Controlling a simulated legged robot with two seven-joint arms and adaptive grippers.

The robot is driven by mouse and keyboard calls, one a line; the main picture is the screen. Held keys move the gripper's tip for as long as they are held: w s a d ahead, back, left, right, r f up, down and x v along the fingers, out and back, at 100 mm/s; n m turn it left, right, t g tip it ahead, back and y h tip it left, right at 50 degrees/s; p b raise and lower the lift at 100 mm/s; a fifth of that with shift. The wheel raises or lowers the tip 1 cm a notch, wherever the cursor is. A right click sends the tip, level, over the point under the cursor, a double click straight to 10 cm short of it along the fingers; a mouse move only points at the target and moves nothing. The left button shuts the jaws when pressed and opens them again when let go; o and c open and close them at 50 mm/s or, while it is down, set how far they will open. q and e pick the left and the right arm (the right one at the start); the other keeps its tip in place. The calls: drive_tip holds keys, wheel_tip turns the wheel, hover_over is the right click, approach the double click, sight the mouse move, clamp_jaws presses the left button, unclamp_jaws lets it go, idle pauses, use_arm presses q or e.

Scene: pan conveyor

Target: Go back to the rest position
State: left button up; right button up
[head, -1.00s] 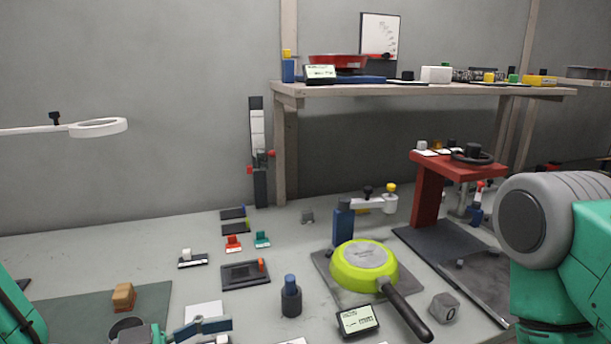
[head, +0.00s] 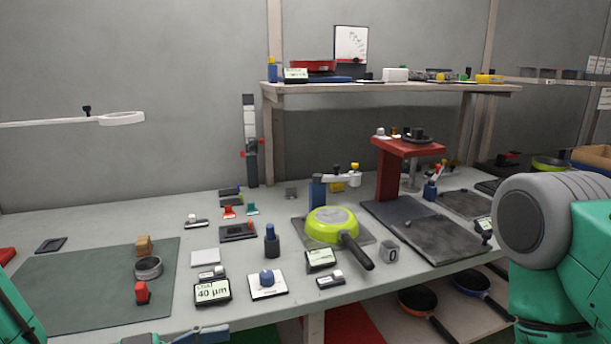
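My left arm (head: 20,318) shows as a green link at the lower left edge. A dark gripper part (head: 190,336), apparently of my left gripper, just shows at the bottom edge in front of the bench; its fingers are mostly cut off, so open or shut cannot be told. My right arm (head: 545,235), grey and green, is bent at the right edge; its gripper is out of view. The lime-green pan (head: 330,226) lies upside down on a dark plate on the bench, its black handle pointing front right. No gripper is near it.
The grey bench (head: 120,205) holds a green mat (head: 75,285), a "40 µm" display (head: 212,291), a red stand (head: 388,172) and several small parts. A wooden shelf (head: 400,91) stands behind. More pans, including an orange-rimmed one (head: 418,300), lie below the bench at right.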

use_arm(q)
drive_tip(key=s+a+f+n+g+y, duration=0.1)
drive_tip(key=s+a+f+n+y, duration=0.2)
drive_tip(key=f, duration=0.6)
drive_tip(key=s+a+f+n+g+y, duration=0.1)
drive_tip(key=a+f+n+y, duration=0.3)
drive_tip(key=f, duration=0.5)
drive_tip(key=s+a+f+n+g+y, duration=0.4)
drive_tip(key=s+a+f+y, duration=0.4)
drive_tip(key=s, duration=0.6)
wheel_tip(320, 180, down, 2)
drive_tip(key=shift+a+f+n+g, duration=0.15)
drive_tip(key=shift+a+n+g, duration=0.25)
drive_tip(key=shift+a, duration=0.5)
